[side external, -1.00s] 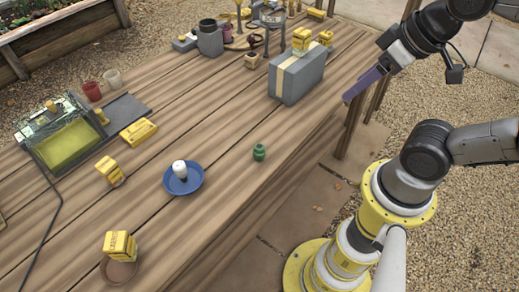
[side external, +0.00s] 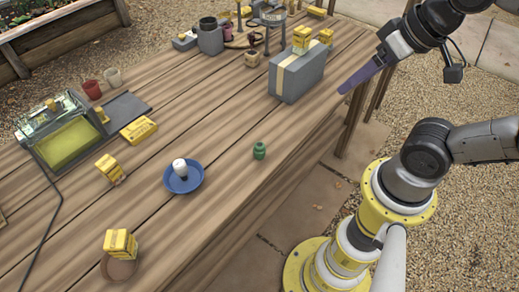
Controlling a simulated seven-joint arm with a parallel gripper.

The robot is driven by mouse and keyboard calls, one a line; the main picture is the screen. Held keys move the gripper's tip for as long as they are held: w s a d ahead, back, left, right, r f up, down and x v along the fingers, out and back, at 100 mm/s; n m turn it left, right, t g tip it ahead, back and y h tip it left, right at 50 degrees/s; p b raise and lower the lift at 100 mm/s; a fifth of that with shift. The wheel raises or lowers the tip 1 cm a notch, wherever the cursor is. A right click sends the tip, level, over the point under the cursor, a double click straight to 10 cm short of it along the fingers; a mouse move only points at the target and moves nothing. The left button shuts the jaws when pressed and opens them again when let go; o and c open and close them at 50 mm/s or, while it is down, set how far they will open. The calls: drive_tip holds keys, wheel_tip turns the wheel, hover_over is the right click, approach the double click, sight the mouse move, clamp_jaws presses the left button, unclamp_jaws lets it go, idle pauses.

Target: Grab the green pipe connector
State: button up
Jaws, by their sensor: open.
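The green pipe connector (side external: 259,150) is a small, ribbed upright piece. It stands alone on the wooden table near the table's right edge, to the right of the blue plate. My gripper (side external: 343,90) has long purple fingers and hangs at the upper right, near the table's edge and to the right of the grey case. It is open, empty and well apart from the connector. The fingers are seen edge-on, so the gap between them is hidden.
A blue plate (side external: 196,184) with a white bulb-like item (side external: 179,166) sits left of the connector. A grey case (side external: 301,80) with yellow blocks on top stands behind it. Yellow blocks (side external: 139,130) and a clear-lidded box (side external: 66,140) lie further left. The table around the connector is bare.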

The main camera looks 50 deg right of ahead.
drive_tip(key=w+a+r+m+g+y, duration=0.1)
drive_tip(key=w+a+m, duration=0.1)
drive_tip(key=w+m, duration=0.3)
drive_tip(key=m+g+y, duration=0.3)
drive_tip(key=m+g, duration=0.2)
drive_tip(key=m, duration=0.3)
hover_over(261, 142)
drive_tip(key=d, duration=0.3)
wheel_tip(261, 142, down, 9)
drive_tip(key=shift+g, duration=0.4)
drive_tip(key=d+x, duration=0.1)
drive_tip(key=x, duration=0.7)
drive_tip(key=d+f+x, duration=0.1)
drive_tip(key=x, duration=0.3)
drive_tip(key=shift+w+d+f, duration=0.25)
drive_tip(key=shift+w+f, duration=0.05)
drive_tip(key=shift+f, duration=0.05)
drive_tip(key=shift+w+x, duration=0.2)
drive_tip(key=shift+x, duration=1.2)
drive_tip(key=shift+w+x, duration=0.2)
drive_tip(key=shift+x, duration=1.2)
drive_tip(key=shift+d+f, duration=0.1)
drive_tip(key=shift+d, duration=0.1)
drive_tip(key=shift+c, duration=0.3)
clamp_jaws()
